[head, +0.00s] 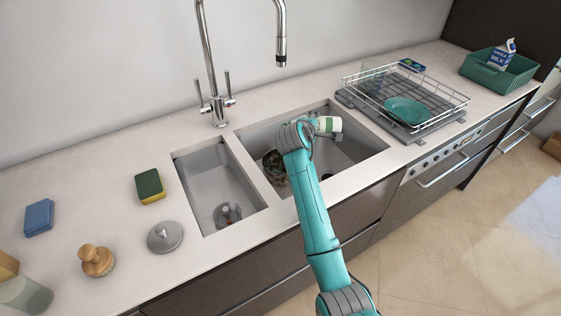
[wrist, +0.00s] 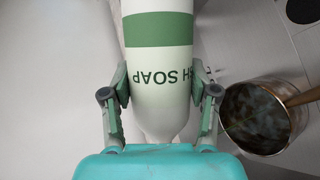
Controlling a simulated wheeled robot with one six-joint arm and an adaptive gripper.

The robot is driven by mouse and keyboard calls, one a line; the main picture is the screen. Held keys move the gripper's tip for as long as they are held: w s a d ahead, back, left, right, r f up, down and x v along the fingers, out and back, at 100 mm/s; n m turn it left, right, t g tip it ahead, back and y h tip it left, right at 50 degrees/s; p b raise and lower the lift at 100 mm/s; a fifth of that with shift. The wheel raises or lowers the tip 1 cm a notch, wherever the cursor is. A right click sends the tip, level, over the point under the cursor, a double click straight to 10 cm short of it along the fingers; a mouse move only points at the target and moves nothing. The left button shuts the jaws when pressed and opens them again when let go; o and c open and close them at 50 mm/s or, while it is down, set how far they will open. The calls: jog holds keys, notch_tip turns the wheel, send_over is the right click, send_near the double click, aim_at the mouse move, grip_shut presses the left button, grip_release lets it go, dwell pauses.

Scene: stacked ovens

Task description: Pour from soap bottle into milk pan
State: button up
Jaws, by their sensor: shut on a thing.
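The soap bottle (wrist: 158,75) is white with a green band and dark lettering, which reads upside down in the wrist view. My gripper (wrist: 160,92) is shut on it, one finger on each side. In the head view the bottle (head: 329,124) lies tilted well over towards horizontal, held above the large right sink basin. The milk pan (wrist: 247,141), round and metal with a brownish handle, shows beside the bottle at the right of the wrist view. In the head view the pan (head: 270,167) is in the right basin, partly hidden by my arm. Its dark inside is hard to read.
The small left basin (head: 200,170) holds a small object. A faucet (head: 213,80) stands behind the sink. A dish rack (head: 440,112) with a teal plate is to the right. A sponge (head: 150,187), metal lid (head: 165,237) and brush (head: 97,260) lie left.

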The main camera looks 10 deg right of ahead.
jog(key=d+f+m+y, duration=0.1)
jog(key=f+y, duration=0.1)
jog(key=shift+s+d+f+m, duration=0.2)
jog(key=shift+d+f+m, duration=0.2)
jog(key=shift+w+a+f+m+t+y, duration=0.1)
jog(key=shift+a+f+m+t+y, duration=0.3)
jog(key=shift+m+y, duration=1)
jog(key=shift+w+a+f+m+t+y, duration=0.15)
jog(key=shift+f+m+t+y, duration=0.45)
jog(key=shift+m+y, duration=0.8)
jog(key=shift+s+a+f+m+t+y, duration=0.1)
jog(key=shift+a+f+m+t+y, duration=0.25)
jog(key=shift+f+m+y, duration=0.95)
jog(key=shift+r+n+y, duration=0.3)
jog(key=shift+r, duration=0.5)
jog(key=shift+r, duration=2.35)
